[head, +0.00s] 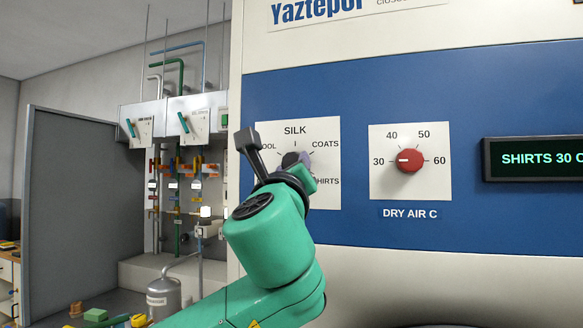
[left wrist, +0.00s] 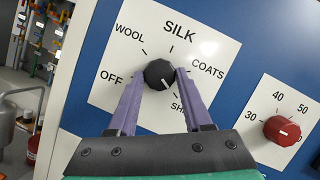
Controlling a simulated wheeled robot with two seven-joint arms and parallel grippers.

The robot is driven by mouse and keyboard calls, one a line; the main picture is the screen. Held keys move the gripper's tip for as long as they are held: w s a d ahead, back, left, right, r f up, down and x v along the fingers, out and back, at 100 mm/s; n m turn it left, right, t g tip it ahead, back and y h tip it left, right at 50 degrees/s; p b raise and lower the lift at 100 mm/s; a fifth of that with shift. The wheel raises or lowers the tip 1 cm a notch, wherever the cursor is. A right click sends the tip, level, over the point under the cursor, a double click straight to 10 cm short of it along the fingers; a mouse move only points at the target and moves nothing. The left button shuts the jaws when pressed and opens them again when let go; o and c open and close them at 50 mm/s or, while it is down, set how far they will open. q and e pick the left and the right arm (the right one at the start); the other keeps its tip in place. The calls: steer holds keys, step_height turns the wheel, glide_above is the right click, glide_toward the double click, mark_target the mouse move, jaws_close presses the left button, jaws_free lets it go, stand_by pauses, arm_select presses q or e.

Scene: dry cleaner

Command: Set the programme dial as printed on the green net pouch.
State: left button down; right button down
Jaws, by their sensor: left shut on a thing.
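The programme dial (left wrist: 159,74) is a black knob on a white plate (head: 328,133) marked OFF, WOOL, SILK, COATS and SHIRTS. In the left wrist view its white mark points down and right, toward SHIRTS. My left gripper (left wrist: 161,72) is shut on the knob, one purple finger on each side. In the head view the gripper (head: 296,161) and wrist partly hide the knob and plate. I cannot make out the green net pouch or its print in either view. My right gripper is out of view.
A red DRY AIR dial (head: 409,160) right of the plate points at 30. The display (head: 540,158) reads SHIRTS 30 C. A grey partition (head: 75,200), pipes and valves stand to the left. Small coloured items, including a green block (head: 95,315), lie low at the left.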

arm_select(q)
steer(key=shift+c, duration=1.6)
jaws_free()
steer(key=shift+w, duration=0.15)
steer(key=b+v, duration=0.7)
steer(key=v, duration=0.7)
steer(key=shift+s+f, duration=0.2)
